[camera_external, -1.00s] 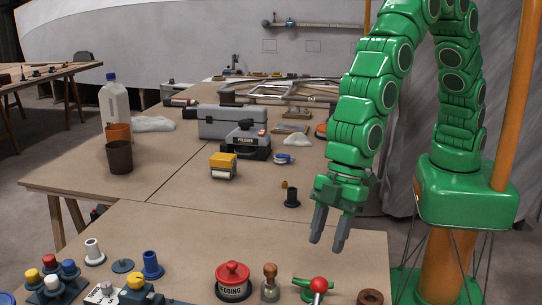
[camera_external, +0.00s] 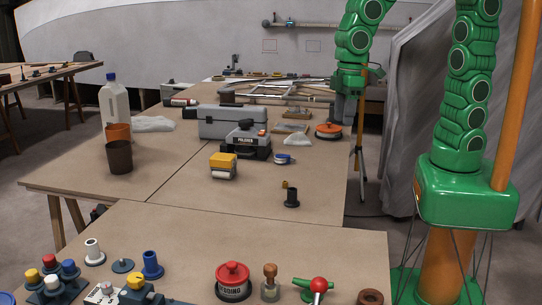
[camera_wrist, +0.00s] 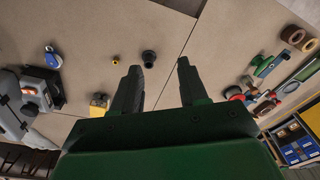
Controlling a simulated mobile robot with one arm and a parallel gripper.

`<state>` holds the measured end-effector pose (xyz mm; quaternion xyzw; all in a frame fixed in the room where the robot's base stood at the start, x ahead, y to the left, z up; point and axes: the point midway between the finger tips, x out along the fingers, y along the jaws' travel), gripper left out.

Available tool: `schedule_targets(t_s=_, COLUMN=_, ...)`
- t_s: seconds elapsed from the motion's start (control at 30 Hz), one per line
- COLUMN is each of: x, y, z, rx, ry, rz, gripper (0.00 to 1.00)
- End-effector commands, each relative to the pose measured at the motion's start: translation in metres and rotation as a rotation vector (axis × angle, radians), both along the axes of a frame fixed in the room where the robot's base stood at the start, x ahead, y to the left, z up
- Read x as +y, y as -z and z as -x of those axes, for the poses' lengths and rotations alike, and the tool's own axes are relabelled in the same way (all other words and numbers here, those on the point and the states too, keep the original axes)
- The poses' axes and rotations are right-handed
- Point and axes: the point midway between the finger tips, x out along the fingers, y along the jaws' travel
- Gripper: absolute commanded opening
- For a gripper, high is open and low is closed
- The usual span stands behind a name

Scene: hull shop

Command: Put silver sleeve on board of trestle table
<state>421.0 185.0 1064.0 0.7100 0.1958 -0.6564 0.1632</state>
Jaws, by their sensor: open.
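A pale silver-looking flanged sleeve (camera_external: 93,252) stands upright on the front-left table, beside a blue sleeve (camera_external: 151,266). I cannot tell from its colour whether it is silver or white. My gripper (camera_external: 347,110) is open and empty, above the far right part of the long table, well away from the pale sleeve. In the wrist view my gripper (camera_wrist: 159,66) has its two fingers spread over bare board, near a dark sleeve (camera_wrist: 148,57). Another trestle table (camera_external: 60,70) stands at the back left.
The dark sleeve stands upright on the board beside a small brass piece (camera_external: 284,184). A grey toolbox (camera_external: 226,121), a red-lidded pot (camera_external: 232,275) and a brown cup (camera_external: 119,157) stand around. The board's middle is clear. Pegged coloured sleeves (camera_external: 50,275) stand front left.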

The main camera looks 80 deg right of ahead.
Motion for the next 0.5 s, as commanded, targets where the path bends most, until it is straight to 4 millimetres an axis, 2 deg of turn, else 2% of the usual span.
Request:
schedule_targets(t_s=0.03, x=-0.019, y=-0.006, z=0.008, rx=0.007, ry=0.037, rz=0.005, gripper=0.43)
schedule_targets(t_s=0.2, x=-0.072, y=-0.017, z=0.044, rx=0.054, ry=0.144, rz=0.030, gripper=0.43)
schedule_targets(t_s=0.5, x=-0.145, y=-0.029, z=0.122, rx=0.143, ry=0.336, rz=0.066, gripper=0.43)
